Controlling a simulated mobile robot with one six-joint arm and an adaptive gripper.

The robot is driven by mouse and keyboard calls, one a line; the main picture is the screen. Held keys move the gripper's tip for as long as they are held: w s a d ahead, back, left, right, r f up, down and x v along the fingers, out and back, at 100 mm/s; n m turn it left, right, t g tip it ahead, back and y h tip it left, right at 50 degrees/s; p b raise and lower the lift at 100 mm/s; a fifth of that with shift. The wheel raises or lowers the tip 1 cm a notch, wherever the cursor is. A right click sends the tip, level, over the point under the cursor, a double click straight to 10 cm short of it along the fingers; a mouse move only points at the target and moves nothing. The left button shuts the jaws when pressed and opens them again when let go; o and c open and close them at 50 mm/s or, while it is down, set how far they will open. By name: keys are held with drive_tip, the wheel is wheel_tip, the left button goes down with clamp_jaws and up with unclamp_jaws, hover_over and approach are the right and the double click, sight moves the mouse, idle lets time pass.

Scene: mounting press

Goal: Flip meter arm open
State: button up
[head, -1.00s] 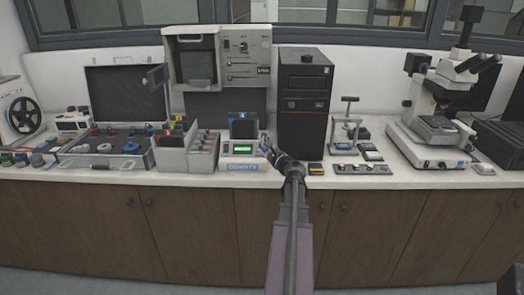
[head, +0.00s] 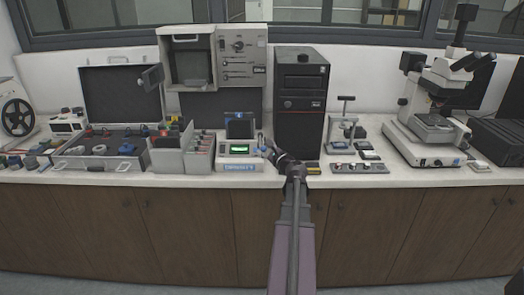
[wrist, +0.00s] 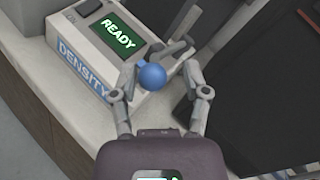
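The density meter (head: 226,160) is a pale box with a blue DENSITY label and a lit green screen. In the wrist view the meter (wrist: 75,45) sits at upper left and its screen (wrist: 117,34) reads READY. A grey arm on its right side carries a blue ball knob (wrist: 152,76). My gripper (wrist: 160,72) is open, with one finger on each side of the knob. The left finger looks close to the knob; contact cannot be told. In the head view my gripper (head: 266,150) is at the meter's right side, small and partly merged with the knob.
A black computer tower (head: 302,105) stands close on the right of my gripper. A grey divided bin (head: 172,155) stands left of the meter. A small press stand (head: 342,135) and a microscope (head: 432,125) are farther right. The counter's front edge (head: 200,178) is narrow.

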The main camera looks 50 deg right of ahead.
drive_tip(key=shift+w+a, duration=0.15)
drive_tip(key=shift+a, duration=0.05)
drive_tip(key=shift+s, duration=0.2)
drive_tip(key=v, duration=1.1)
drive_tip(key=shift+s, duration=0.3)
drive_tip(key=shift+w+a+r, duration=0.1)
drive_tip(key=shift+w, duration=0.05)
idle(0.4)
